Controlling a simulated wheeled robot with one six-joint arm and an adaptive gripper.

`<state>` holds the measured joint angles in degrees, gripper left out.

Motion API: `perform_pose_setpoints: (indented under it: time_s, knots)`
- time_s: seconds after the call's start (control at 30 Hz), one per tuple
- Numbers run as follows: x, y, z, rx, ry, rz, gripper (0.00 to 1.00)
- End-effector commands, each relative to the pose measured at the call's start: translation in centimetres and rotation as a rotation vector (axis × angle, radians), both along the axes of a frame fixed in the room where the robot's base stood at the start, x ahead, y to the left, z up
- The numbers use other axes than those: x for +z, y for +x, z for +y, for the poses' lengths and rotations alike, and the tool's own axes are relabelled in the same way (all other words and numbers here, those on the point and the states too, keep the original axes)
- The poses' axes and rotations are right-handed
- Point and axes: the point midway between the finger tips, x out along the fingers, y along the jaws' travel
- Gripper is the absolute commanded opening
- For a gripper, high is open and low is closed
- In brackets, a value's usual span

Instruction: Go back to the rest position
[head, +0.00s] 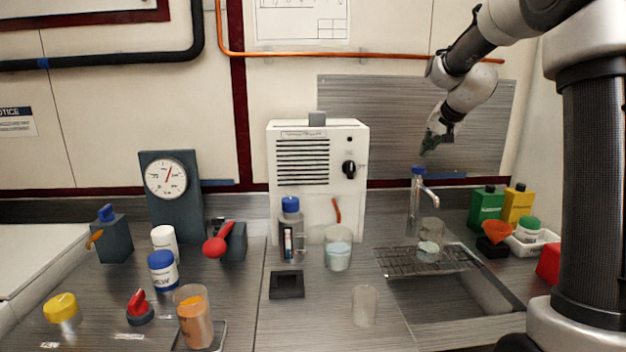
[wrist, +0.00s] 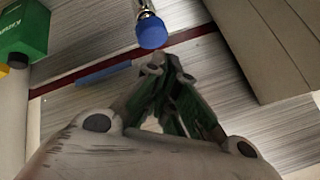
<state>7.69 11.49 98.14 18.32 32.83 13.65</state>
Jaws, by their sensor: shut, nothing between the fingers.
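My gripper (head: 431,145) is raised in front of the grey wall panel, above and slightly right of the blue-capped tap (head: 418,190) in the head view. In the wrist view my gripper (wrist: 167,68) has its fingers together with nothing between them. The tap's blue cap (wrist: 151,30) shows just beyond the fingertips there, apart from them as far as I can tell. My arm comes down from the upper right of the head view.
A white machine (head: 318,215) with a black knob stands mid-counter. Green (head: 486,209) and yellow (head: 517,205) containers stand right. Jars, a gauge (head: 167,180) and red-handled items fill the left.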

Motion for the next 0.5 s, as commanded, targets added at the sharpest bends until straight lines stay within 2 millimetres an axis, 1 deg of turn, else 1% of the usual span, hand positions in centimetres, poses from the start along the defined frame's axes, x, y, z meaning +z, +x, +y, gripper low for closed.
perform_pose_setpoints:
  time_s: [0.03, 0.07, 0.1, 0.13, 0.17, 0.2, 0.27, 0.3, 0.37, 0.4, 0.47, 0.5]
  knots:
    - [-1.9, -1.5, 0.1, 0.027, -0.015, 0.056, 0.0]
    - [-2.9, -2.9, 0.2, 0.05, -0.028, 0.093, 0.0]
    - [-3.8, -5.0, 0.4, 0.084, -0.049, 0.143, 0.0]
    - [-4.3, -6.9, 0.6, 0.113, -0.066, 0.176, 0.0]
    - [-4.6, -9.0, 0.9, 0.141, -0.083, 0.209, 0.0]
    - [-4.9, -11.7, 1.2, 0.18, -0.106, 0.249, 0.0]
    - [-5.2, -16.1, 1.7, 0.239, -0.14, 0.305, 0.0]
    - [-5.2, -19.1, 2.1, 0.277, -0.163, 0.335, 0.0]
    - [-5.3, -23.6, 2.5, 0.33, -0.199, 0.375, 0.0]
    - [-5.4, -26.5, 2.7, 0.363, -0.221, 0.396, 0.0]
    - [-5.5, -30.7, 3.0, 0.407, -0.255, 0.421, 0.0]
    - [-5.7, -33.2, 3.1, 0.431, -0.276, 0.43, 0.0]
